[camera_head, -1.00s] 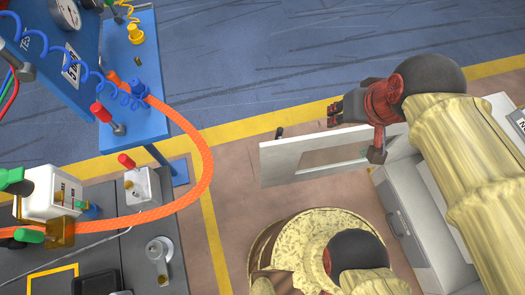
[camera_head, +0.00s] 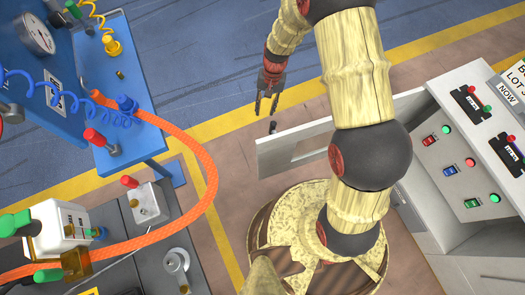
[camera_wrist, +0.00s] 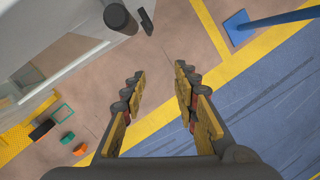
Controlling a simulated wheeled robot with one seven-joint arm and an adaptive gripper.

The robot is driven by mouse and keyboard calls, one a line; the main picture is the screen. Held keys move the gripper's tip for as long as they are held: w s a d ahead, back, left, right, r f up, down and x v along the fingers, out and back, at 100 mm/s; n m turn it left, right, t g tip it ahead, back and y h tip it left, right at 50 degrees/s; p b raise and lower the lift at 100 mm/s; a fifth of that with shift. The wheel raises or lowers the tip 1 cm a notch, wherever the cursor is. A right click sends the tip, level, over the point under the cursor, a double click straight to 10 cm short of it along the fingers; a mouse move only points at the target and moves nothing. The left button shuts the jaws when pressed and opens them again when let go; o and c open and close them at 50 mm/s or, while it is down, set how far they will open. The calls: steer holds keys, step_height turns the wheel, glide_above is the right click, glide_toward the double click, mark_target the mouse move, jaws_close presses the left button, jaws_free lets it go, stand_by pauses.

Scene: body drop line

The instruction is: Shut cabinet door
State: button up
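The cabinet door (camera_head: 283,150) is a light grey panel that stands open, swung out from the grey cabinet (camera_head: 428,213) at the right. A dark handle (camera_head: 272,127) sits near its free end. My gripper (camera_head: 266,108) is just beyond that end, pointing down toward the handle, with its fingers apart and nothing between them. In the wrist view the open fingers (camera_wrist: 160,84) show over the floor, and the door (camera_wrist: 60,45) with its dark handle (camera_wrist: 122,18) is at upper left, apart from the fingers. My arm hides part of the door near the hinge side.
A control panel with buttons (camera_head: 462,165) is on the cabinet. At left stand a blue bench (camera_head: 125,110), an orange hose (camera_head: 212,165) and a dark table (camera_head: 130,255). Small coloured blocks (camera_wrist: 68,138) lie on the floor.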

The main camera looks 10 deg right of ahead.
steer(key=s+f, duration=0.3)
steer(key=f, duration=0.5)
steer(key=s+a+f+m+g+b, duration=0.1)
steer(key=s+f, duration=0.2)
steer(key=f, duration=0.5)
steer(key=s+a+f+g, duration=0.1)
steer(key=s+f, duration=0.2)
steer(key=f, duration=0.6)
steer(key=shift+a+b, duration=0.25)
steer(key=shift+b, duration=0.1)
steer(key=shift+c, duration=1.4)
jaws_close()
